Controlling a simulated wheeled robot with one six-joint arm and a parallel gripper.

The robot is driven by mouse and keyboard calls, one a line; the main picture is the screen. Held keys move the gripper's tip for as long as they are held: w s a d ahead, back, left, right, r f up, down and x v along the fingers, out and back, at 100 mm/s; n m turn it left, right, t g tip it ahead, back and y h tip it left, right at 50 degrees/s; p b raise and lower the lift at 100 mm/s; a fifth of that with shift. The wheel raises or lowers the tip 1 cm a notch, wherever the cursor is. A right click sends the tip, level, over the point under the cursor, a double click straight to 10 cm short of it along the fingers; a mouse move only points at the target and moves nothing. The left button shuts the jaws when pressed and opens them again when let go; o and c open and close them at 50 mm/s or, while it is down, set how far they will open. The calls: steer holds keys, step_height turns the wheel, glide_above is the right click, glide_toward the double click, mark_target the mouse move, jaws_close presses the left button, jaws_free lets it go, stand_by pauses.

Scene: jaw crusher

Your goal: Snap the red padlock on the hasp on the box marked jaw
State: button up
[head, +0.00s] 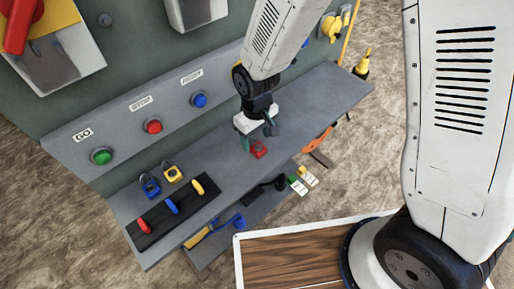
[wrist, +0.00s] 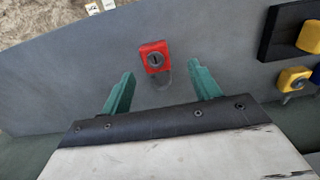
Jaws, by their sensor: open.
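The red padlock (head: 258,149) lies on the grey shelf (head: 318,112) of the control desk. In the wrist view the padlock (wrist: 155,57) shows its red body with a dark keyhole, its shackle pointing toward my gripper. My gripper (head: 257,142) is just above and beside it, fingers down. In the wrist view my gripper (wrist: 161,84) has its green fingers wide apart, with the padlock between and slightly beyond the tips, not gripped. Grey boxes (head: 62,60) are on the green panel at upper left, one with a red handle. I cannot read any jaw marking.
A blue padlock (head: 150,187) and a yellow padlock (head: 173,173) lie on the shelf at left, behind a black rack (head: 178,212) with coloured handles. Green (head: 101,156), red and blue buttons line the sloped panel. Tags and tools lie on a lower shelf. The shelf right of my gripper is clear.

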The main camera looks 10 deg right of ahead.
mark_target(258, 147)
steer(key=f, duration=0.4)
steer(key=shift+d+f, duration=0.3)
steer(key=c, duration=1.1)
steer(key=shift+w+r, duration=0.1)
steer(key=shift+r, duration=0.05)
